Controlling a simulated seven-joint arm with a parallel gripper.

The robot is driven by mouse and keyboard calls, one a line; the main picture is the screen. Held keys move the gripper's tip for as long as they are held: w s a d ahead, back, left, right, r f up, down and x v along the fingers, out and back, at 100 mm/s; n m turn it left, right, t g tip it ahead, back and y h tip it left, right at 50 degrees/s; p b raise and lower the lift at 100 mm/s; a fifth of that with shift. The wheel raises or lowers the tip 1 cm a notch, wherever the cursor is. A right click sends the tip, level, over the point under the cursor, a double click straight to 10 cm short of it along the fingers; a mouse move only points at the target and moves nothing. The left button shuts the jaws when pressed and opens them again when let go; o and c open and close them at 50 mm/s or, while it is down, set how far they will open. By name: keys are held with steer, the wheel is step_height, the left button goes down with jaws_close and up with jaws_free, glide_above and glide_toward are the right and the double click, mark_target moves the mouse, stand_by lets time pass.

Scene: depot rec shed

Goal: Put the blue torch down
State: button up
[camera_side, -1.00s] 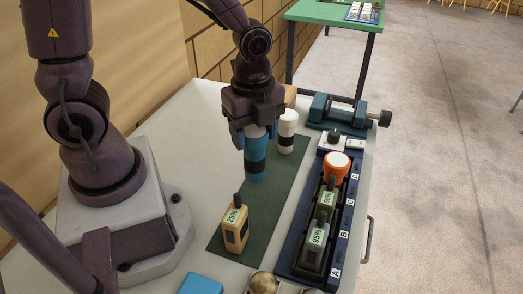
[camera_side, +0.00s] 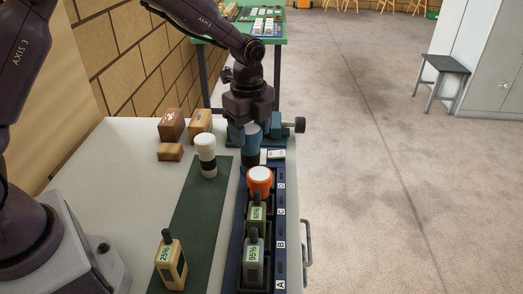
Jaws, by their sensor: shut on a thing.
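My gripper (camera_side: 250,129) is shut on the blue torch (camera_side: 251,157), gripping it near its top. The torch is upright, blue with a dark band, at the far end of the dark blue rack (camera_side: 236,240). Its lower end is hidden behind the orange torch, so I cannot tell if it touches the rack. The orange torch (camera_side: 260,175) with a white top stands in the rack. Nearer stand a green handset (camera_side: 257,214) reading 60% and a grey handset (camera_side: 254,262) reading 95%. Letters A to D run along the rack's right side.
A white torch (camera_side: 206,160) with a black band and a tan handset (camera_side: 172,263) reading 25% stand on the green mat (camera_side: 204,207). A teal clamp-like device (camera_side: 277,128) is just behind my gripper.

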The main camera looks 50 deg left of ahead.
steer(key=w+f, duration=0.3)
steer(key=f, duration=0.3)
steer(key=shift+f, duration=0.4)
steer(key=shift+w+d, duration=0.1)
steer(key=o, duration=1.4)
steer(key=shift+f, duration=0.15)
